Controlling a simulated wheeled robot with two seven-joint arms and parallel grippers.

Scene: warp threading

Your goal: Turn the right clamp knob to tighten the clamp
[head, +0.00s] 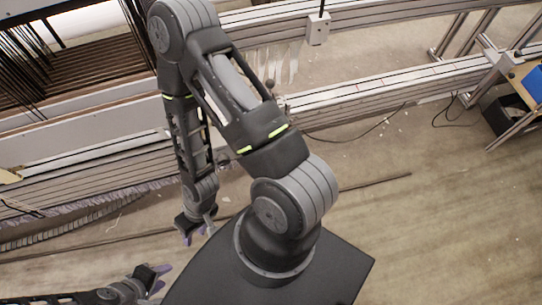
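No clamp knob can be made out for certain. A small grey block (318,29) with a thin black rod sits on the upper metal rail at top centre; I cannot tell whether it belongs to the clamp. My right gripper (198,233) hangs below the loom's front, left of centre, with its purple fingertips apart and nothing between them. It is well away from the grey block. My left gripper (161,278) is at the lower left, its purple fingertips also apart and empty. My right arm hides part of the loom and rails.
The loom (85,138) with dark threads fills the upper left. Metal rails (375,92) run across to the right. A dark bin (508,113) stands at the right edge. A thin bar and cables lie on the floor (440,220), which is mostly clear at lower right.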

